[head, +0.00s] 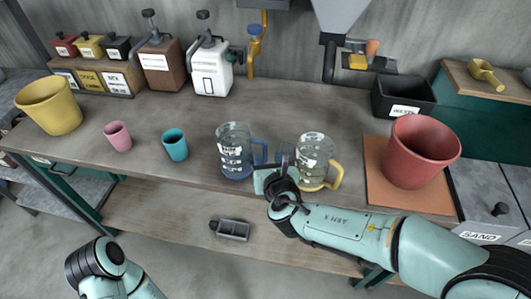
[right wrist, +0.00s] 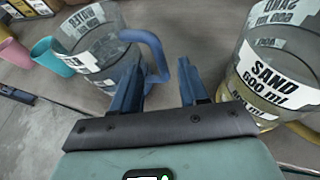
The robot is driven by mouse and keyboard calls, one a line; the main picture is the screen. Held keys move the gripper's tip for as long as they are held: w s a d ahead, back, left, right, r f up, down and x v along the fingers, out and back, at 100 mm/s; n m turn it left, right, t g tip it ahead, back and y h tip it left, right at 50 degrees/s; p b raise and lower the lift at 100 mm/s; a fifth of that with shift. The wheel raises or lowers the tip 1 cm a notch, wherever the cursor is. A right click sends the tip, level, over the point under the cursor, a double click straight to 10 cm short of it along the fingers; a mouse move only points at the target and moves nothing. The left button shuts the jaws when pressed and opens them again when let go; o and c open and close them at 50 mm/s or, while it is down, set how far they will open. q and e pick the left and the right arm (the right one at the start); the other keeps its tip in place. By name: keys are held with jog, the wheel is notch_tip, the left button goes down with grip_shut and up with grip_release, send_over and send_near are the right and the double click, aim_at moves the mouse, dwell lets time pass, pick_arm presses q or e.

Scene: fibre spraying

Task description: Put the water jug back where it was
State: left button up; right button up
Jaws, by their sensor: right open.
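The clear jug with a blue handle (head: 235,152), which I take as the water jug, stands upright on the bench in the head view. Its label is not clearly readable. It also shows at the left of the right wrist view (right wrist: 100,45). My right gripper (head: 284,160) is low over the bench, between this jug and the yellow-handled jug (head: 314,158). Its fingers (right wrist: 160,88) are open, and the blue handle shows between and just beyond their tips. I cannot tell whether they touch it. My left gripper is out of view; only part of my left arm shows.
The yellow-handled jug, labelled SAND 600 ml (right wrist: 275,75), stands close to the right of my right gripper. A red bucket (head: 420,152) stands on an orange board (head: 377,172). Teal (head: 175,146) and pink (head: 118,136) cups stand left. The bench behind the jugs is clear.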

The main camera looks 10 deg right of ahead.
jog(key=a+v, duration=0.1)
jog(key=v, duration=0.7)
jog(key=s+d+f+m+g, duration=0.15)
jog(key=f+m+g, duration=0.25)
jog(key=f, duration=0.6)
jog(key=s+d+f+m+g, duration=0.1)
jog(key=s+f+m+g, duration=0.25)
jog(key=f, duration=0.75)
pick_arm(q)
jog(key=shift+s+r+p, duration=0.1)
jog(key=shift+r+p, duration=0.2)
pick_arm(e)
jog(key=s+d+f+m+g+y, duration=0.1)
jog(key=s+d+f+m+g, duration=0.1)
jog(key=s+f+m, duration=0.8)
jog(key=s+d+f+m+g+y, duration=0.1)
jog(key=s+f+m+g, duration=0.4)
jog(key=s+f+m, duration=0.6)
notch_tip(320, 180, down, 6)
jog(key=m, duration=1.2)
jog(key=shift+s+d+y, duration=0.3)
jog(key=shift+d, duration=0.1)
pick_arm(q)
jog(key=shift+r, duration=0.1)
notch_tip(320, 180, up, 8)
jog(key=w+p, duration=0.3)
jog(key=p, duration=0.5)
pick_arm(e)
notch_tip(320, 180, up, 8)
jog(key=w, duration=0.3)
